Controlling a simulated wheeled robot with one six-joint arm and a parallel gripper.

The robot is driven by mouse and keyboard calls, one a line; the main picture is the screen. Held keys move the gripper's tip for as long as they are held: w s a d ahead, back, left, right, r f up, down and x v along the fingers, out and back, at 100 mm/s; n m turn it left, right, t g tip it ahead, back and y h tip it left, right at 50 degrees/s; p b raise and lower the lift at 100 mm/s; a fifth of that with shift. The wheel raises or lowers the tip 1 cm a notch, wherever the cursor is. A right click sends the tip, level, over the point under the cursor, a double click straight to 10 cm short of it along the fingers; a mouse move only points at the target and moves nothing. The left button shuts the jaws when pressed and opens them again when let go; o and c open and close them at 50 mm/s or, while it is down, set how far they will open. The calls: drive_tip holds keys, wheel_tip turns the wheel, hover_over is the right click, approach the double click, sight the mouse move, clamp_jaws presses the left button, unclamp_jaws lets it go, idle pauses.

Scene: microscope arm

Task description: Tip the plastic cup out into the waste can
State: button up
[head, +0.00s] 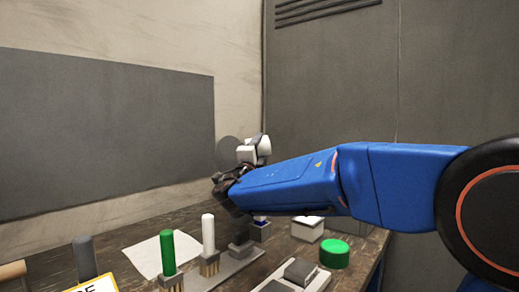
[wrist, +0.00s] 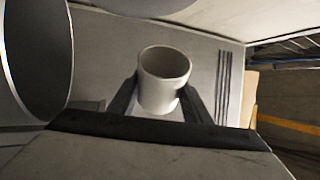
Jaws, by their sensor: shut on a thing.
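My gripper (wrist: 160,88) is shut on a white plastic cup (wrist: 163,98), with one dark finger on either side, in the wrist view. The cup's round mouth shows, and its inside is shaded; I see no contents. In the head view, my blue arm reaches left, and the dark gripper end is partly hidden by it above the bench. White shapes (head: 247,154) show just above that end; I cannot tell which is the cup. I cannot make out the waste can for sure. A large dark round shape (wrist: 36,55) fills the wrist view's left side.
The wooden bench (head: 125,236) holds green (head: 168,253) and white (head: 208,233) upright rods in stands. A green round piece (head: 334,254), a white block (head: 307,229) and a paper sheet (head: 142,256) also lie there. Walls stand behind.

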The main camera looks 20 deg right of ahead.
sight(247, 140)
idle(0.4)
drive_tip(key=m+g, duration=0.1)
drive_tip(key=m, duration=0.1)
drive_tip(key=m+g+h, duration=0.1)
drive_tip(key=m, duration=0.2)
drive_tip(key=shift+a+g, duration=0.1)
drive_tip(key=shift+g, duration=0.2)
drive_tip(key=m, duration=0.2)
drive_tip(key=r+m+g, duration=0.1)
drive_tip(key=a+m+g, duration=0.1)
drive_tip(key=m, duration=0.1)
drive_tip(key=shift+r+m+y, duration=0.25)
drive_tip(key=shift+m+y, duration=0.05)
drive_tip(key=shift+y, duration=0.1)
drive_tip(key=m+g+y, duration=0.1)
drive_tip(key=m, duration=0.1)
drive_tip(key=a+r+m+g+y, duration=0.1)
drive_tip(key=m, duration=0.1)
drive_tip(key=shift+w+a, duration=0.1)
drive_tip(key=a+m+y, duration=0.2)
drive_tip(key=m, duration=0.1)
drive_tip(key=shift+w+r+m+g+y, duration=0.1)
drive_tip(key=shift+w+m+g+y, duration=0.05)
drive_tip(key=shift+m+g+y, duration=0.2)
